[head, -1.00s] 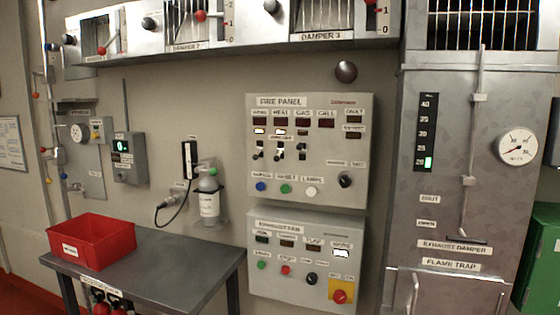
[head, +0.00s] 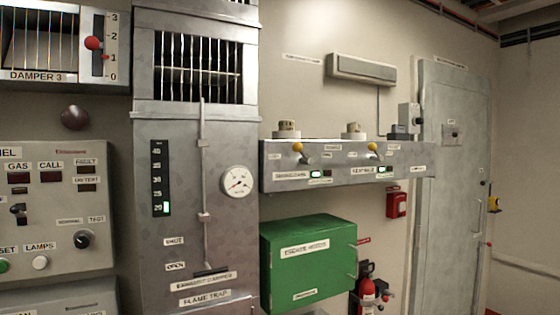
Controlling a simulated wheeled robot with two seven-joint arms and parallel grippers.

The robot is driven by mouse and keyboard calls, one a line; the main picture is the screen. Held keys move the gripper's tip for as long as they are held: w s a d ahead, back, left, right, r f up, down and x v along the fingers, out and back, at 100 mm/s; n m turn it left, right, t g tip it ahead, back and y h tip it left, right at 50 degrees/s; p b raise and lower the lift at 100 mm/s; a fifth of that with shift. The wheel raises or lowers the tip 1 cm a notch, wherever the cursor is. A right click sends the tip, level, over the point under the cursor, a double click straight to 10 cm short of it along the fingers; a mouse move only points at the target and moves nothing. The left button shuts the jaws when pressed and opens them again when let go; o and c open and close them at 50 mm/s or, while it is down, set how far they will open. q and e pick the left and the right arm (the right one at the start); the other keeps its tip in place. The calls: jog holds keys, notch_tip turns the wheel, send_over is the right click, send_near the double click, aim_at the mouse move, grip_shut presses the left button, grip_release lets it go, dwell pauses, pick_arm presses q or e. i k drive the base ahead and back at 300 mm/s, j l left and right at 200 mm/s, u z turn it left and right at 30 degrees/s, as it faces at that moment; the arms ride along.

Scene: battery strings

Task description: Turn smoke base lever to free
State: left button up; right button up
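A grey wall-mounted bracket (head: 400,158) at the right of the head view carries two round detector bases, a left one (head: 287,130) and a right one (head: 354,131). Each has a lever with a yellow knob, a left lever (head: 298,147) and a right lever (head: 373,147). The small labels beside the levers are too blurred to read surely, so I cannot tell which is the smoke base or where each lever points. A small green-lit display sits below each lever. Neither of my grippers is in view.
A green cabinet (head: 310,268) hangs below the bracket. A red call box (head: 397,203) and a fire extinguisher (head: 368,292) are to its right, then a grey door (head: 452,220). The metal exhaust duct (head: 190,140) stands left of the bracket.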

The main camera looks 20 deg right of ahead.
aim_at(296, 147)
jog(key=i+z, duration=0.35)
jog(key=i+j+z, duration=0.1)
jog(key=z, duration=0.25)
